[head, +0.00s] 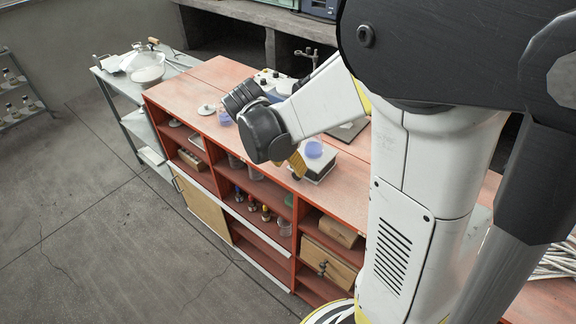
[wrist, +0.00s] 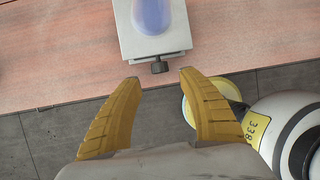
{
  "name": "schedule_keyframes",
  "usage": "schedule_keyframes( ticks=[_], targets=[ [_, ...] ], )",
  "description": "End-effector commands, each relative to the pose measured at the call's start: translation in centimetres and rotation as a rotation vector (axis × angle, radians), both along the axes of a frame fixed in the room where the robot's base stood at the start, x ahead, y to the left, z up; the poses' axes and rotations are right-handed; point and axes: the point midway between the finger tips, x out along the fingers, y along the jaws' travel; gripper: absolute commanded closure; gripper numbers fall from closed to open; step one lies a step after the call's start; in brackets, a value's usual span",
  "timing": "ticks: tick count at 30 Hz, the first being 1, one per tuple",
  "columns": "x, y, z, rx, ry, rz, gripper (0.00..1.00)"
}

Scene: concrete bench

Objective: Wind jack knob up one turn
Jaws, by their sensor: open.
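The jack shows in the wrist view as a pale grey square platform (wrist: 126,44) with a translucent blue vessel (wrist: 153,14) on it. Its black knob (wrist: 159,67) sticks out from the front side, toward the bench edge. My gripper (wrist: 154,76) has its two yellow fingers spread, with nothing between them. The knob appears just beyond the fingertips, roughly midway between them; the frames do not show contact. In the head view the jack (head: 318,166) stands near the bench's front edge, with the blue vessel on top. My gripper (head: 296,165) is beside it, partly hidden by my wrist.
The red bench (head: 205,83) has open shelves below holding bottles and wooden boxes. A white lid-like disc (head: 206,109) lies on the bench to the left. A grey side table (head: 113,84) with glassware stands at far left. The floor before the bench is clear.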

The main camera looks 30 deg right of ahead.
Motion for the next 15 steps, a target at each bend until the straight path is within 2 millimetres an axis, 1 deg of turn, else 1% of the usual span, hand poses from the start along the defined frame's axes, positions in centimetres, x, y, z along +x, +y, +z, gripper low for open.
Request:
schedule_keyframes(
  ticks=[1,6,10,15],
  targets=[
    [0.0,-0.5,-1.4,0.0,0.0,-0.003,0.52],
    [0.1,-1.7,-4.1,0.001,0.0,-0.002,0.52],
    [0.1,-2.2,-5.1,0.001,-0.001,-0.003,0.52],
    [0.1,-2.4,-5.5,0.001,-0.001,-0.001,0.52]
  ],
)
